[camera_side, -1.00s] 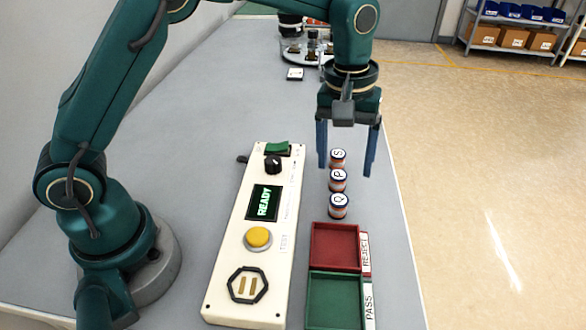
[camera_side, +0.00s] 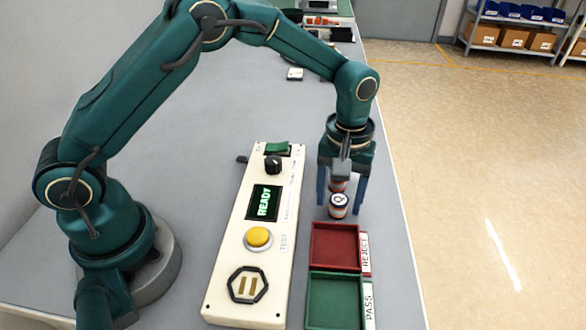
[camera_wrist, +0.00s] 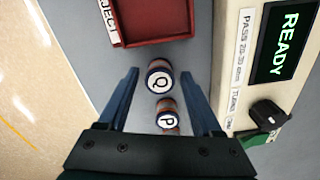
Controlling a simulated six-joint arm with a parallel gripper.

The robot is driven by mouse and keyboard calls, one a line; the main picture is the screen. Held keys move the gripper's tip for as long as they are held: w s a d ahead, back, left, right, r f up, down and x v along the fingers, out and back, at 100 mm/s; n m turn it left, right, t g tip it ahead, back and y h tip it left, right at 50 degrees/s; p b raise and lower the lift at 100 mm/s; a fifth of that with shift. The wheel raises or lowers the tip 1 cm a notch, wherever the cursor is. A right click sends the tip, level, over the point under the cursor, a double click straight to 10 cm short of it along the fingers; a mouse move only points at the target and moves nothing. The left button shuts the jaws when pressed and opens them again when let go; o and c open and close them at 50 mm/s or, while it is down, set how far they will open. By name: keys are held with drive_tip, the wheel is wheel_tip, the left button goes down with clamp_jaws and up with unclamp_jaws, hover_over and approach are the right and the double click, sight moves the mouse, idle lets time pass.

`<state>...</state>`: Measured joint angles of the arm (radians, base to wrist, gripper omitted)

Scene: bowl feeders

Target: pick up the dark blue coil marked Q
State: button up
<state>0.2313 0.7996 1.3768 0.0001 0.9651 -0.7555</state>
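The coil marked Q (camera_side: 338,206) stands upright on the bench, just behind the red tray. Its white top carries the letter Q, and its side shows dark blue and copper-orange bands. It also shows in the wrist view (camera_wrist: 159,79), just beyond my fingertips and between their lines. My gripper (camera_side: 340,208) is open and points down, with its blue fingers either side of the coils in the side view. In the wrist view, the coil marked P (camera_wrist: 167,119) stands between my open fingers. My gripper hides the coil marked S in the side view.
The red REJECT tray (camera_side: 312,247) and green PASS tray (camera_side: 311,300) lie in front of coil Q. A white tester panel (camera_side: 222,281) with a READY screen (camera_side: 264,203) stands to the left. The bench's right edge is close.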

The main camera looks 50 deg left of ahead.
clamp_jaws()
drive_tip(key=shift+r, duration=0.15)
